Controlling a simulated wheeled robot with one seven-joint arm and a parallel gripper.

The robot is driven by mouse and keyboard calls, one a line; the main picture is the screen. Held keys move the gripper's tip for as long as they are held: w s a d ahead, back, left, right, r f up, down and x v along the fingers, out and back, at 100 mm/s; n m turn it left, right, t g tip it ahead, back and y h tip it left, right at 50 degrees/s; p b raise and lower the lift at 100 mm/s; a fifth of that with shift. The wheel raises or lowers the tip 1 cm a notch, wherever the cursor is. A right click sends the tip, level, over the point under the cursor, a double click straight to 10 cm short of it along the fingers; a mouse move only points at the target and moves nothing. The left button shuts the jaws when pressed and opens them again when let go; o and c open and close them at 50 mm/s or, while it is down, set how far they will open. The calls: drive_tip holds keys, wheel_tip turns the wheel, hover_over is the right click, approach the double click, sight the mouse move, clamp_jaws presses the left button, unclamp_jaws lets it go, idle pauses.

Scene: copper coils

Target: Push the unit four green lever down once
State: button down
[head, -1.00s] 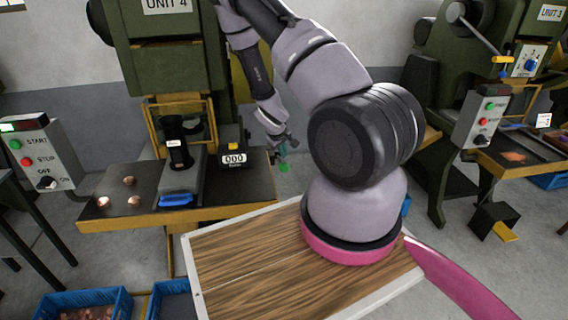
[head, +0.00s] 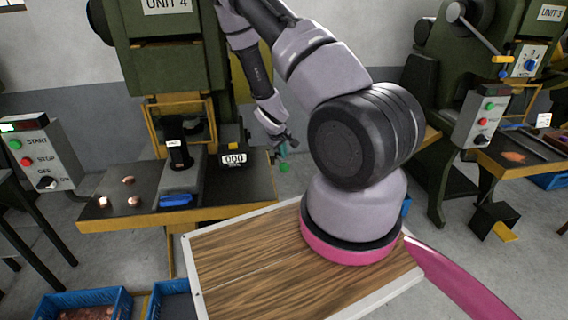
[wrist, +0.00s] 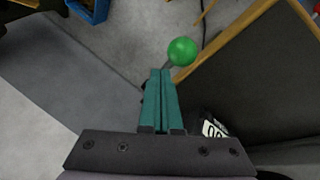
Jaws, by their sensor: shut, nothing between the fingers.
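The green ball knob of the unit four lever (head: 284,168) shows in the head view at the right side of the unit four bench. It also shows in the wrist view (wrist: 182,51), just beyond my fingertips and slightly to their right. My gripper (head: 281,151) is shut and empty, with its teal fingers together. In the wrist view the fingertips (wrist: 161,72) are close to the knob, with a small gap visible in the picture; I cannot tell the true distance. The unit four press (head: 165,60) stands behind. The lever's rod is mostly hidden.
The unit four table (head: 240,190) holds copper pieces (head: 134,201), a blue part (head: 176,199) and a counter reading 000 (head: 233,159). A start/stop box (head: 40,160) stands left. Unit three (head: 530,60) is at right. Blue crates (head: 95,303) sit on the floor.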

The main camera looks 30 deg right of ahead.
drive_tip(key=shift+f, duration=0.1)
idle(0.4)
drive_tip(key=shift+s+f, duration=0.1)
drive_tip(key=shift+f, duration=0.15)
